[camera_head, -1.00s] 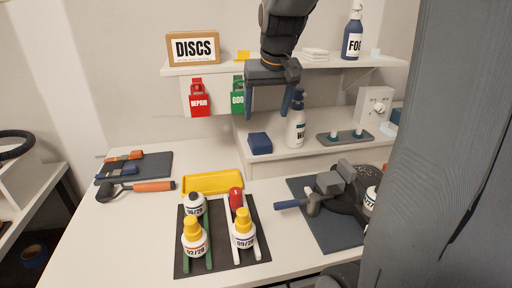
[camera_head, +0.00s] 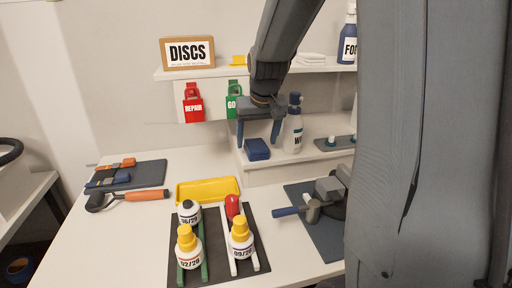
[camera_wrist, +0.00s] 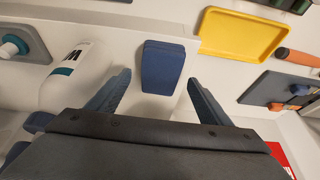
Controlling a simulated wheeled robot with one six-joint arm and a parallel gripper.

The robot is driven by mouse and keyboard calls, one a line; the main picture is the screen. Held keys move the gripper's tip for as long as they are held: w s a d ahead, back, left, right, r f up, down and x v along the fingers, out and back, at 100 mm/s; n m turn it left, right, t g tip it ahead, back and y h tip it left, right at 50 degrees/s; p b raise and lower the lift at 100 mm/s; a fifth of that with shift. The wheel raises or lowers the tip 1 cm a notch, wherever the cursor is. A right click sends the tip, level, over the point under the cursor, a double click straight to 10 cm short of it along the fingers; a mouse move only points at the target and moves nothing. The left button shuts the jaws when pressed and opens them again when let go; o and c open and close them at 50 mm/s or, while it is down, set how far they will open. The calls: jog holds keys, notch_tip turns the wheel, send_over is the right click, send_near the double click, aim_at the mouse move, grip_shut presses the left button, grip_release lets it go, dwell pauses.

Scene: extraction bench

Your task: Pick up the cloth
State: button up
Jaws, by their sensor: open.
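The cloth (camera_head: 257,150) is a small, dark blue folded block on the raised ledge at the back of the bench. In the wrist view the cloth (camera_wrist: 163,68) lies ahead of the fingertips, between their lines. My gripper (camera_head: 258,143) is open and empty, with its fingers pointing down. In the head view its fingertips appear just above and behind the cloth; the exact gap cannot be told. The wrist view shows both fingers of my gripper (camera_wrist: 158,80) spread wider than the cloth, not touching it.
A white spray bottle (camera_head: 294,128) stands close to the right of the cloth. A yellow tray (camera_head: 208,190) lies on the bench in front. Red (camera_head: 193,105) and green (camera_head: 232,100) tags hang behind left. A shelf (camera_head: 225,70) with a DISCS box (camera_head: 187,52) runs above.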

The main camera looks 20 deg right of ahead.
jog(key=shift+x, duration=0.8)
jog(key=shift+f, duration=0.25)
jog(key=shift+c, duration=0.5)
jog(key=c, duration=1)
